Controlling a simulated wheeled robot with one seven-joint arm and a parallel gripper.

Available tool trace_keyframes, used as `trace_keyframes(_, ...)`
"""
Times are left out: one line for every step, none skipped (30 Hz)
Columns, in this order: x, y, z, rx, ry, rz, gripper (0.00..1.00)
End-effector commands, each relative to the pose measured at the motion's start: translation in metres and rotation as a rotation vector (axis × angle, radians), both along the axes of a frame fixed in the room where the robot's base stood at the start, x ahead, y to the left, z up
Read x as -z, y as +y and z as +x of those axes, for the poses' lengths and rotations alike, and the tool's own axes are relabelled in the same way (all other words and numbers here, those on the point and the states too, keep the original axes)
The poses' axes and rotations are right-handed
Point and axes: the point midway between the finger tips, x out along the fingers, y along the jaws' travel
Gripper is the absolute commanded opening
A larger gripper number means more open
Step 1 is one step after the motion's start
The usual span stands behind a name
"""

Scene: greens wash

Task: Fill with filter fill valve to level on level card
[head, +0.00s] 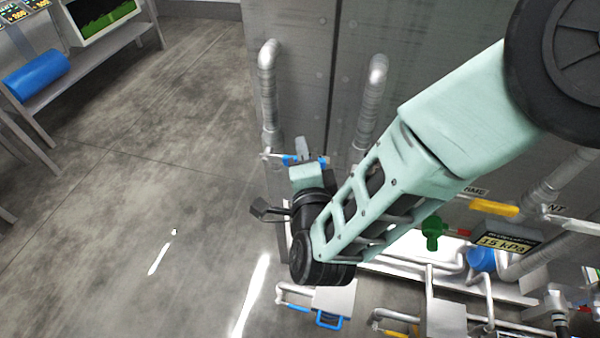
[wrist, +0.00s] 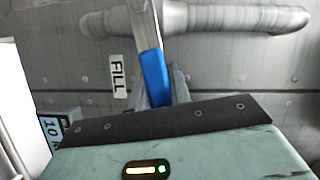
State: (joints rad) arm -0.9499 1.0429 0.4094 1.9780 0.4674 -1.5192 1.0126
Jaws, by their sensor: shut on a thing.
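The fill valve's blue-gripped lever handle (wrist: 154,78) stands beside a white FILL label (wrist: 117,76) in the wrist view. My gripper (wrist: 162,92) is shut on this handle; the dark gripper edge hides its lower end. In the head view my gripper (head: 304,160) is at the grey tank wall, with bits of blue handle showing around it. A blue-edged card reading 10 (wrist: 52,130) is partly cut off behind my gripper in the wrist view; I cannot tell whether it is the level card. No water level is visible.
Vertical pipes (head: 370,105) run along the tank wall. At lower right are a green valve (head: 433,233), a yellow handle (head: 494,208), a 15 kPa card (head: 507,243) and more pipework. A bench (head: 95,60) with a blue roll (head: 36,76) stands upper left. The left floor is clear.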

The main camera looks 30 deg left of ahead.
Motion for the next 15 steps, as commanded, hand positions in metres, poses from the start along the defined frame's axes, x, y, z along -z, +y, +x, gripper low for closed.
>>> trace_keyframes(0.0113, -0.0011, 0.0010, 0.001, 0.010, 0.028, 0.00)
trace_keyframes(0.0123, -0.0011, 0.0009, 0.001, 0.016, 0.046, 0.00)
trace_keyframes(0.0131, -0.0012, 0.0004, 0.000, 0.023, 0.068, 0.00)
trace_keyframes(0.0139, -0.0013, 0.0005, 0.000, 0.027, 0.082, 0.00)
trace_keyframes(0.0146, -0.0014, 0.0005, 0.000, 0.032, 0.096, 0.00)
trace_keyframes(0.0153, -0.0016, 0.0004, -0.001, 0.038, 0.113, 0.00)
trace_keyframes(0.0156, -0.0016, 0.0003, 0.000, 0.042, 0.124, 0.00)
trace_keyframes(0.0158, -0.0016, 0.0002, 0.000, 0.044, 0.135, 0.00)
trace_keyframes(0.0161, -0.0017, 0.0002, 0.000, 0.049, 0.148, 0.00)
trace_keyframes(0.0163, -0.0016, 0.0001, -0.001, 0.052, 0.156, 0.00)
trace_keyframes(0.0163, -0.0016, 0.0001, -0.001, 0.054, 0.164, 0.00)
trace_keyframes(0.0163, -0.0015, -0.0001, -0.001, 0.057, 0.172, 0.00)
trace_keyframes(0.0162, -0.0015, -0.0001, -0.002, 0.059, 0.177, 0.00)
trace_keyframes(0.0161, -0.0014, -0.0001, -0.002, 0.060, 0.181, 0.00)
trace_keyframes(0.0160, -0.0014, -0.0002, -0.002, 0.061, 0.185, 0.00)
